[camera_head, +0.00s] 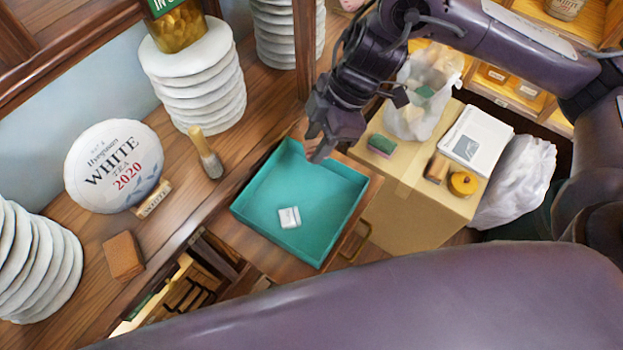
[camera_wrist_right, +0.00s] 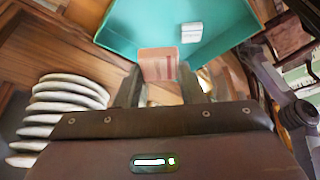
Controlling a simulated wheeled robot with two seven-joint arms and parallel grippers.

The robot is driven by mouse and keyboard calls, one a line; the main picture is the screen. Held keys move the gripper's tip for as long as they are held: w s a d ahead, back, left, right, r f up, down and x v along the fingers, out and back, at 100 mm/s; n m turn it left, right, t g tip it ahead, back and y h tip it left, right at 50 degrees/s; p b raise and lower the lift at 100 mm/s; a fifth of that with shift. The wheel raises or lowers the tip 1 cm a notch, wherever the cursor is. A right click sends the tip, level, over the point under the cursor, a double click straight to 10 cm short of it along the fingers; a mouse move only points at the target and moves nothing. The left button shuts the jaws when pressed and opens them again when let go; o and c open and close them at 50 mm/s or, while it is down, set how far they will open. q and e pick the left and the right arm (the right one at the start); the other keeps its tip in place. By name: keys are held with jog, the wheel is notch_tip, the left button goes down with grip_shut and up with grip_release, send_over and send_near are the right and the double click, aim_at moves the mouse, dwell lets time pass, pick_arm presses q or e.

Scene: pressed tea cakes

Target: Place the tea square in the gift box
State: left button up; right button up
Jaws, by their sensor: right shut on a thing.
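The teal gift box (camera_head: 340,205) is open on a wooden surface, with a small white wrapped square (camera_head: 289,217) lying on its floor. The box also shows at the top of the right wrist view (camera_wrist_right: 122,38), with the white square (camera_wrist_right: 191,32) inside. My right gripper (camera_head: 316,150) is over the far edge of the box. In the right wrist view, its fingers (camera_wrist_right: 163,88) are shut on a pinkish-brown tea square (camera_wrist_right: 158,64), which overlaps the box's near wall in the picture. The held square is mostly hidden by the gripper in the head view. My left gripper is out of view.
A cardboard carton (camera_head: 415,205) with a sponge, a plastic bag and other small items stands right of the box. A shelf at left holds a round white tea cake (camera_head: 115,165), a brush (camera_head: 206,153), a brown block (camera_head: 123,256) and stacked cakes (camera_head: 200,80).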

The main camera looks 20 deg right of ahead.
notch_tip(320, 180, down, 4)
jog(key=b, duration=0.2)
send_over(308, 188)
jog(key=d, duration=0.1)
jog(key=f, duration=0.5)
jog(key=shift+s+d+f, duration=0.1)
jog(key=shift+d+f, duration=0.1)
jog(key=shift+f, duration=2.1)
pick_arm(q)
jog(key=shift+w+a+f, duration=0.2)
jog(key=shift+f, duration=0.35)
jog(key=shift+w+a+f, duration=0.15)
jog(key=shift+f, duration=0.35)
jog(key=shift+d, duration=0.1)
pick_arm(e)
jog(key=shift+f, duration=0.15)
jog(key=o, duration=1)
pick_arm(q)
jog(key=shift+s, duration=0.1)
